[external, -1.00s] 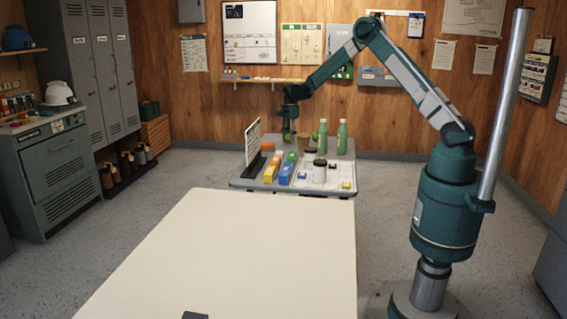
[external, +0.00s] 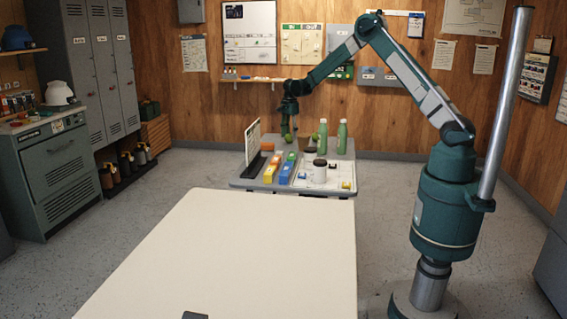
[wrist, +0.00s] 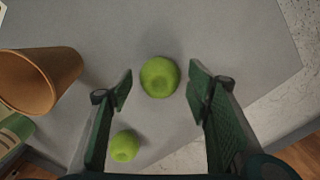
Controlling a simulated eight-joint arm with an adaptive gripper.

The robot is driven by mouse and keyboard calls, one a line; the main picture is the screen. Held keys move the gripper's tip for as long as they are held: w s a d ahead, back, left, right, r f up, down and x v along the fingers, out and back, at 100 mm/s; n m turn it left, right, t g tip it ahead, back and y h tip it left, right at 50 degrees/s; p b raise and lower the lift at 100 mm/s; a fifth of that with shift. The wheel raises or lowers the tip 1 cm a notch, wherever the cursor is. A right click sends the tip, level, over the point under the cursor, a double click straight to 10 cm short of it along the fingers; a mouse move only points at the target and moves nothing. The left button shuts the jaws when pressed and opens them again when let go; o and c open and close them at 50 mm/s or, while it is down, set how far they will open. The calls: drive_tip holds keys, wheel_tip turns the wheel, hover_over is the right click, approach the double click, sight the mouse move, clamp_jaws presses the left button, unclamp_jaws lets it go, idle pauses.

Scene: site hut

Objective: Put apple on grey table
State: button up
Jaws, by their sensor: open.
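A round green apple (wrist: 160,77) rests on the bare grey table (wrist: 225,35) in the wrist view, in the gap ahead of my fingertips. My gripper (wrist: 160,88) is open, with a finger on each side of the apple and clear space between. A second, smaller-looking green apple (wrist: 124,146) lies closer to the left finger. In the external view my gripper (external: 289,125) hangs over the far-left part of the grey table (external: 245,184), with a green apple (external: 289,137) just below it. Finger contact is too small to judge there.
Two green bottles (external: 342,137), coloured blocks (external: 285,173), a dark-lidded white jar (external: 320,174) and an upright panel (external: 252,140) crowd the table. A large cream table (external: 225,245) in front is mostly clear.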

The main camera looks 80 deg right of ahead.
wheel_tip(320, 180, up, 10)
drive_tip(key=p, duration=0.1)
idle(0.4)
idle(0.6)
drive_tip(key=s+a+r+n+t+h, duration=0.15)
drive_tip(key=a+r+n, duration=0.35)
drive_tip(key=a+r, duration=0.7)
drive_tip(key=s+a+r+n+t+y, duration=0.1)
drive_tip(key=s+a+r+n, duration=0.3)
drive_tip(key=a+r, duration=0.85)
drive_tip(key=s+a+r+n+t, duration=0.1)
drive_tip(key=s+a+n, duration=0.35)
drive_tip(key=a, duration=0.55)
drive_tip(key=s+a+r+n+t, duration=0.1)
drive_tip(key=s+a+n, duration=0.3)
drive_tip(key=a, duration=0.6)
drive_tip(key=s+a+f+n+t, duration=0.1)
drive_tip(key=s+a+n, duration=0.3)
drive_tip(key=s+a, duration=0.4)
drive_tip(key=s+a+f+n+t, duration=0.1)
drive_tip(key=s+a+f+n, duration=0.3)
drive_tip(key=s+a, duration=0.5)
drive_tip(key=s+n, duration=0.1)
drive_tip(key=s, duration=0.4)
drive_tip(key=shift+a+f+t, duration=0.25)
drive_tip(key=shift+f+t, duration=0.05)
drive_tip(key=shift+t, duration=0.05)
drive_tip(key=shift+s+n, duration=0.1)
drive_tip(key=shift+n, duration=0.15)
